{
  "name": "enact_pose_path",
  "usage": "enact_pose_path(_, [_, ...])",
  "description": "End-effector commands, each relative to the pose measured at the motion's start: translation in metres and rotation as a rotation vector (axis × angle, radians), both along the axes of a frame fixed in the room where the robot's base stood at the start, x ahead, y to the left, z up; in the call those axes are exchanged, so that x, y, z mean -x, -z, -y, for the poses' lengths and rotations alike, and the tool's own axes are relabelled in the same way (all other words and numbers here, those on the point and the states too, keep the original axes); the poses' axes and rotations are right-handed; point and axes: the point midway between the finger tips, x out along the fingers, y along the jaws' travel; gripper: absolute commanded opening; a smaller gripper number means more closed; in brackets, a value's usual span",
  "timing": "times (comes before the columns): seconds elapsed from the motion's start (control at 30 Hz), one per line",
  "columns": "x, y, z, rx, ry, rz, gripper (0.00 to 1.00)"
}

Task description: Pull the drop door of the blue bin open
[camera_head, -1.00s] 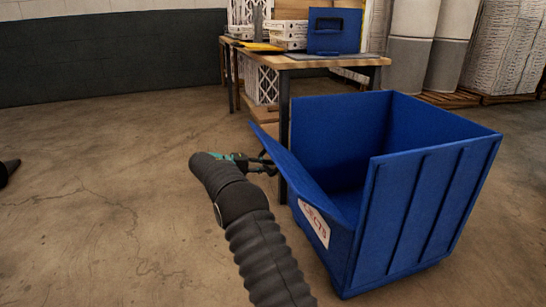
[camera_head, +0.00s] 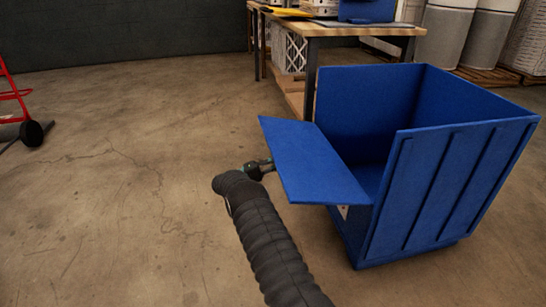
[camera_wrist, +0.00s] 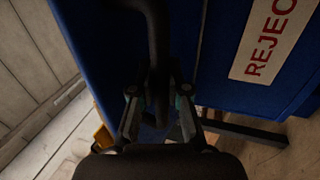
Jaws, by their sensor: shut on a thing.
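The blue bin (camera_head: 440,190) stands on the floor at the right of the head view. Its drop door (camera_head: 312,162) is folded outward to the left and lies about level, with the bin's interior showing behind it. My gripper (camera_head: 268,164) is at the door's outer left side, partly hidden beneath its edge. In the wrist view my gripper (camera_wrist: 159,98) is shut on a dark bar-like handle (camera_wrist: 157,40) in front of the blue door panel (camera_wrist: 95,50). A white label with red "REJEC" lettering (camera_wrist: 268,40) shows on the panel.
A wooden-topped workbench (camera_head: 335,30) with boxes stands behind the bin. Grey cylinders (camera_head: 450,35) stand at the back right. A red hand truck (camera_head: 12,95) with a black wheel is at the left edge. The floor left of my arm is clear.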

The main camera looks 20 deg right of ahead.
Motion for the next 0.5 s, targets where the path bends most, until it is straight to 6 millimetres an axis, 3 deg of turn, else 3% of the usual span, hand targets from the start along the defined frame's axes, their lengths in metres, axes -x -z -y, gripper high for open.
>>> enact_pose_path(0.4, [-0.0008,-0.0005,-0.0044,0.008,-0.009,0.003,0.0])
enact_pose_path(0.43, [-0.0008,-0.0005,-0.0045,0.008,-0.01,0.003,0.2])
enact_pose_path(0.5, [-0.0008,-0.0004,-0.0045,0.007,-0.01,0.002,0.37])
